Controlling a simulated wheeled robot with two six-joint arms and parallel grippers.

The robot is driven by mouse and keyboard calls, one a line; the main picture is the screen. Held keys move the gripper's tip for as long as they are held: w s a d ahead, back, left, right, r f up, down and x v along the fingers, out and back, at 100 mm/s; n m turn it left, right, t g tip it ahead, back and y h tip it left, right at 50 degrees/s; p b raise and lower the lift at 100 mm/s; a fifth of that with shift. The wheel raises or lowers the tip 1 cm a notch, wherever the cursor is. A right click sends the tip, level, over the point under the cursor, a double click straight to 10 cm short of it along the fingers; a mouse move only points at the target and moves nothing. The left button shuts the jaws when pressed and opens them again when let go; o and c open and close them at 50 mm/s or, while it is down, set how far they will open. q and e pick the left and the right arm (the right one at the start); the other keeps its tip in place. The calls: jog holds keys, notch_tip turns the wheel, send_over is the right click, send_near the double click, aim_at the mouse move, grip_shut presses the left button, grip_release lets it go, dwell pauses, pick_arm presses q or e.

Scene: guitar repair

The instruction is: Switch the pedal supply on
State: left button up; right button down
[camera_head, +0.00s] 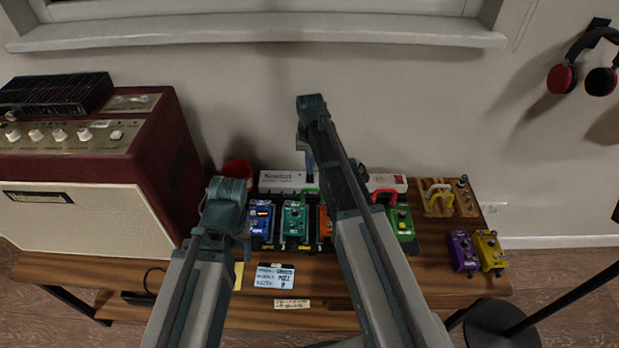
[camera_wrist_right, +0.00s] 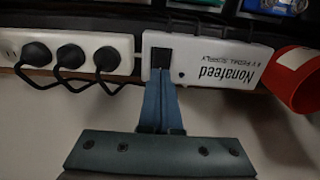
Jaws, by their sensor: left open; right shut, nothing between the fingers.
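The pedal supply (camera_head: 283,181) is a white box marked Nonafeed behind the pedal row, near the wall. In the right wrist view it appears upside down (camera_wrist_right: 215,68), with a black rocker switch (camera_wrist_right: 162,57) at one end and a small dark dot beside it. My right gripper (camera_wrist_right: 163,84) is shut and empty, its blue fingertips at the edge of the switch; I cannot tell whether they touch it. In the head view the right gripper (camera_head: 309,162) is partly hidden by its arm. My left gripper (camera_head: 240,248) is open above the bench, left of the blue pedal.
A white power strip (camera_wrist_right: 72,50) with black plugs adjoins the supply's switch end. A red cup (camera_head: 238,168) stands at its other end. Several pedals, including a teal one (camera_head: 295,222), sit in front. A red amplifier (camera_head: 100,170) is at the left.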

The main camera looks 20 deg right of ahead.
jog(key=shift+f+b, duration=0.55)
dwell(0.4)
notch_tip(320, 180, up, 7)
jog(key=p, duration=0.7)
jog(key=shift+r, duration=0.1)
dwell(0.3)
